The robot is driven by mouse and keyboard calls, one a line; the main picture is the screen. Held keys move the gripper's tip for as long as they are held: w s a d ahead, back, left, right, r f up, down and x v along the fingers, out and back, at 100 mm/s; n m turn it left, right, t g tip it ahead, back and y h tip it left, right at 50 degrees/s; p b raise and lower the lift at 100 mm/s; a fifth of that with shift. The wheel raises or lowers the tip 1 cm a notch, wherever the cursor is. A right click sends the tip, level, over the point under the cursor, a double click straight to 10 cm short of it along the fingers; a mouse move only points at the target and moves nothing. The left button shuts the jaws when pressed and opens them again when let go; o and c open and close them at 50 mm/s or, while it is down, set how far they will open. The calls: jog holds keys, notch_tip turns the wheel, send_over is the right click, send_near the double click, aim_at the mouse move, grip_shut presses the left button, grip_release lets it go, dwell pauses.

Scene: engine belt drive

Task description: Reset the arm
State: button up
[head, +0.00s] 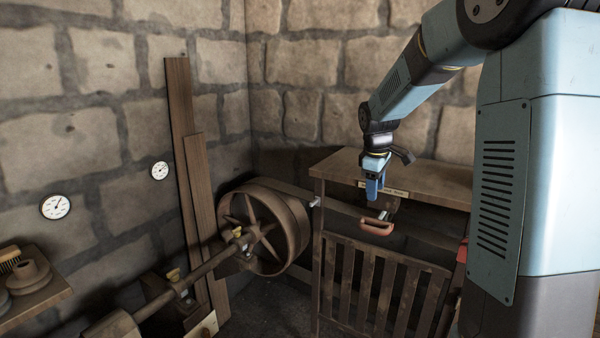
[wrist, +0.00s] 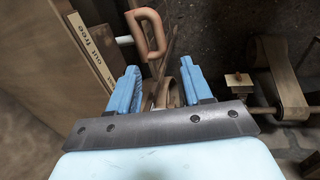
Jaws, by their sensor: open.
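My gripper (head: 374,188) hangs from my arm in front of the wooden bench, with its blue fingers pointing down. In the wrist view my gripper (wrist: 163,88) shows two blue fingers spread apart with nothing held between them. A reddish-brown handle (head: 377,226) sits on a lever just below and beside the fingers. The handle (wrist: 148,34) also shows in the wrist view, beyond the fingertips and apart from them.
A large spoked wheel (head: 262,226) on a shaft stands to the left, with a belt (head: 345,207) running right. A slatted wooden guard (head: 375,285) stands below the bench (head: 400,172). Planks (head: 180,110) lean on the stone wall. A shelf (head: 35,300) is at lower left.

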jog(key=s+a+r+m+t, duration=0.1)
jog(key=s+r+m, duration=0.25)
jog(key=s, duration=0.55)
jog(key=s+a+r+m+t, duration=0.1)
jog(key=s+r+m, duration=0.1)
jog(key=s+r, duration=0.45)
jog(key=s+a+f+m+t+y, duration=0.1)
jog(key=s+m, duration=0.3)
jog(key=s, duration=1.3)
jog(key=shift+a+f+m+t, duration=0.3)
jog(key=shift+a+f+m, duration=0.05)
jog(key=shift+f, duration=0.05)
